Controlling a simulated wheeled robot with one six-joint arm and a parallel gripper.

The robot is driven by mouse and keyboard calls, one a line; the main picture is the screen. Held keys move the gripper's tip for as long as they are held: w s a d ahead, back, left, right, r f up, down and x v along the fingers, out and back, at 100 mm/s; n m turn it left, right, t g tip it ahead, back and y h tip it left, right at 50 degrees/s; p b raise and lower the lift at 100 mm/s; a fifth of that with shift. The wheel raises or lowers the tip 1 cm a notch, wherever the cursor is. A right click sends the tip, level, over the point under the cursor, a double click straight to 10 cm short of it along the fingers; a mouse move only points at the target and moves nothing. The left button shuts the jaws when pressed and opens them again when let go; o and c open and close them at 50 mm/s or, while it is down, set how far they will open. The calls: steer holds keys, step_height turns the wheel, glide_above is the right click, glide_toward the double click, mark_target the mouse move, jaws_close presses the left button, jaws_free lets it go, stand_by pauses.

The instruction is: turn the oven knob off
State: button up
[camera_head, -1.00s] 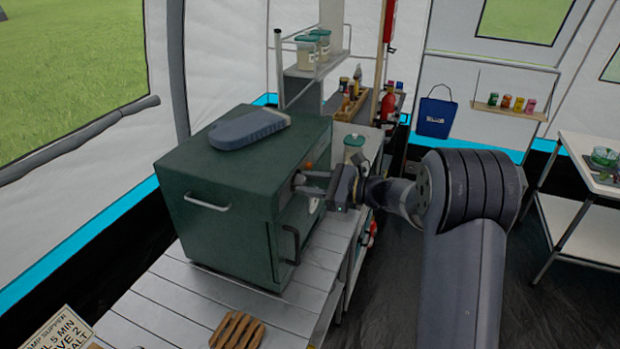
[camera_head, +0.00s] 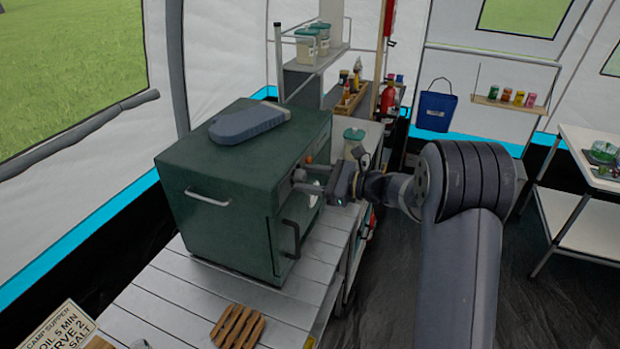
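The oven (camera_head: 215,165) is a dark green box on a slatted bench, with its front facing right. My gripper (camera_head: 297,180) is up against the upper part of that front. Its two fingers show apart, one above the other, with their tips at the oven face. The knob cannot be made out clearly; the fingertips cover that spot, so I cannot tell if they hold it. A small orange spot (camera_head: 309,158) shows on the front just above the fingers. A pale round dial (camera_head: 315,199) shows partly below them. The oven's dark door handle (camera_head: 292,238) is lower down.
A grey-blue flat object (camera_head: 248,122) lies on the oven top. A wooden trivet (camera_head: 237,327) and a printed sign (camera_head: 55,328) are at the bench's front. A shelf unit with jars (camera_head: 306,47) stands behind. Floor at the right is open before a white table (camera_head: 575,212).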

steer(key=shift+o, duration=0.3)
steer(key=shift+s+d, duration=0.1)
steer(key=shift+d, duration=0.4)
steer(key=b+v, duration=0.3)
steer(key=v, duration=0.7)
steer(key=shift+a, duration=0.2)
steer(key=p+x, duration=0.3)
steer(key=x, duration=0.7)
steer(key=shift+a+r, duration=0.1)
steer(key=shift+a, duration=0.25)
